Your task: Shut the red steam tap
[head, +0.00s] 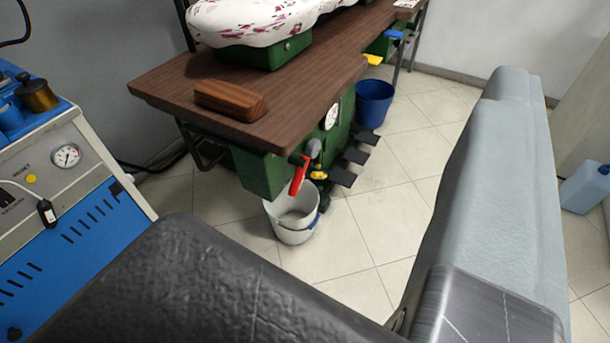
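The red steam tap (299,176) is a red lever hanging steeply down, slightly to the left, from a grey fitting (313,149). It sits on the front of a green machine body (259,172) under the brown wooden table. A small yellow part (318,175) shows just right of the lever. My gripper (508,180) shows only as a large pale grey-blue part on the right, apart from the tap in the picture. A black textured part of mine fills the bottom. The fingertips cannot be made out clearly, and nothing held is visible.
A white bucket (292,222) stands below the tap, and dark pedals (345,166) lie to its right. The wooden table (290,75) overhangs the machine. A blue bucket (373,104) stands farther back. A blue-and-grey machine (75,235) is at left. Tiled floor (385,205) is clear in the middle.

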